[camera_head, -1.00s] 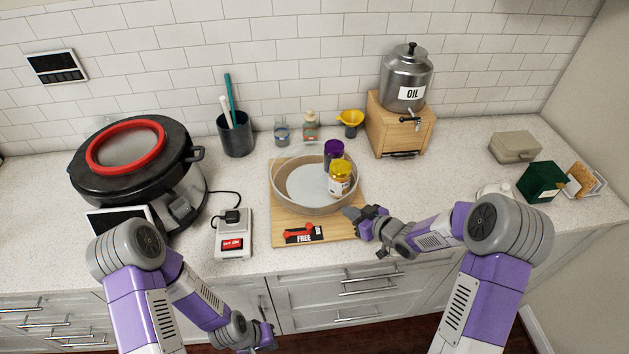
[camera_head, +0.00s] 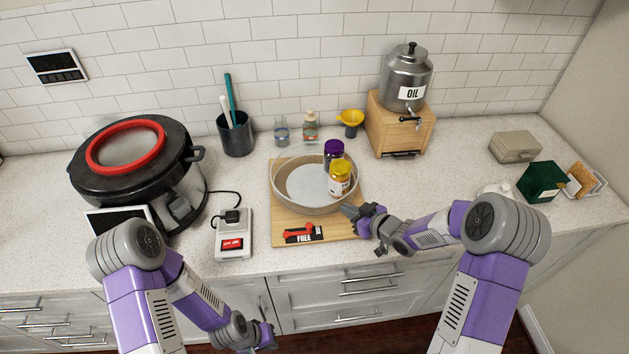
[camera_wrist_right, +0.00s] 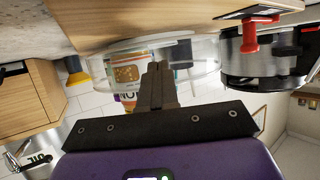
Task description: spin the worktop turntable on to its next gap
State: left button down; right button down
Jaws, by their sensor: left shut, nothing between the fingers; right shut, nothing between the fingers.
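The turntable (camera_head: 293,203) is a round, clear-walled tray with a pale floor, standing on a wooden board (camera_head: 338,229) on the worktop. A jar with a yellow lid (camera_head: 339,182) and a jar with a purple lid (camera_head: 333,152) stand together at its right side. My right gripper (camera_head: 348,210) is shut and empty, its tips close to the tray's front right wall; I cannot tell whether they touch. The right wrist view shows the shut fingers (camera_wrist_right: 159,82) in front of the clear wall (camera_wrist_right: 205,55). My left gripper (camera_head: 270,336) is shut and empty, low in front of the counter.
A red-handled lever by a FREE label (camera_head: 303,233) is at the board's front. A white switch box (camera_head: 233,234) and a large black-lidded pot (camera_head: 130,165) stand left. An OIL urn (camera_head: 406,78) on a wooden stand (camera_head: 400,130) is behind right. The counter right of the board is mostly clear.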

aim_at(346, 199)
jog(key=shift+w+a, duration=0.15)
jog(key=shift+w, duration=0.15)
jog(key=shift+w+d+p, duration=0.45)
jog(key=shift+w+d, duration=0.1)
jog(key=shift+d, duration=0.35)
jog(key=shift+w+d, duration=0.1)
jog(key=shift+w, duration=0.05)
jog(key=shift+w+d+r, duration=0.1)
jog(key=shift+w+d, duration=0.05)
jog(key=shift+s+d+p, duration=0.3)
jog(key=shift+d, duration=0.05)
jog(key=shift+s+d, duration=0.85)
jog(key=shift+s, duration=0.05)
